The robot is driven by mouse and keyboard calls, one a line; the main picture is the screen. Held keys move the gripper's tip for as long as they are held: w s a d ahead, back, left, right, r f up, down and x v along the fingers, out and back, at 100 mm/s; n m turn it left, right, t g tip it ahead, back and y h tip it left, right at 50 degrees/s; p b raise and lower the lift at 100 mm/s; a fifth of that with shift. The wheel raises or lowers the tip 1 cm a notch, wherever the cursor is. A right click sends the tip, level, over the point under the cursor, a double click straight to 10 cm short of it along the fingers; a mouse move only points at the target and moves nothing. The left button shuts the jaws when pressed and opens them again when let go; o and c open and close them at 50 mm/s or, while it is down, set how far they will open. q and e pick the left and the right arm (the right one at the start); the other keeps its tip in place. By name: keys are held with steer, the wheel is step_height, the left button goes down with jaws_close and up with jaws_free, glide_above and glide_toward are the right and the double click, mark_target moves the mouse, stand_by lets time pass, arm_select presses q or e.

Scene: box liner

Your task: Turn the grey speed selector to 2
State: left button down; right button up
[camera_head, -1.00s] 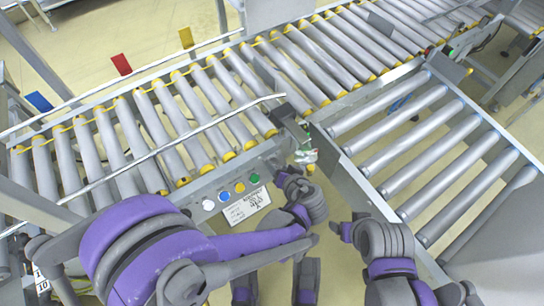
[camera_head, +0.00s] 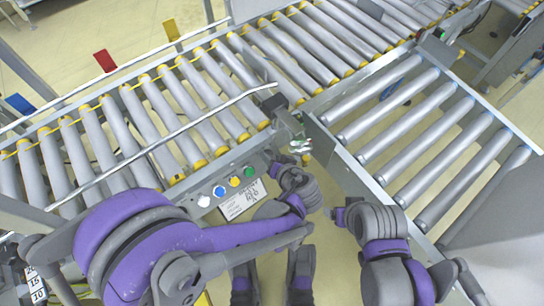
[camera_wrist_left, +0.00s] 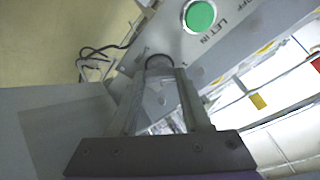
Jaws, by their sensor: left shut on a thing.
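The grey speed selector (camera_wrist_left: 158,66) shows as a rounded grey top between the fingers in the left wrist view. It sits on the grey control panel (camera_wrist_left: 235,48), beside the green button (camera_wrist_left: 199,16). My left gripper (camera_wrist_left: 160,85) is shut on the selector, one finger on each side. In the head view my left gripper (camera_head: 277,166) is at the panel's right end, past the green button (camera_head: 249,171), and hides the selector. The dial marking cannot be read. My right gripper (camera_head: 336,214) is low in the middle, away from the panel; its jaws are unclear.
White (camera_head: 204,201), blue (camera_head: 218,191) and yellow (camera_head: 234,181) buttons line the panel above a white label (camera_head: 241,201). A roller conveyor (camera_head: 130,130) lies behind the panel, and another (camera_head: 430,135) is at right. Floor shows between the panel and right conveyor.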

arm_select(q)
steer(key=shift+m, duration=0.3)
steer(key=m+h, duration=0.1)
steer(key=m, duration=0.2)
steer(key=shift+m, duration=0.3)
steer(key=m+g+p, duration=0.1)
steer(key=m, duration=0.3)
steer(key=shift+w+r+m+h, duration=0.1)
steer(key=shift+m+h, duration=0.2)
steer(key=c, duration=0.6)
jaws_free()
steer(key=shift+c, duration=0.2)
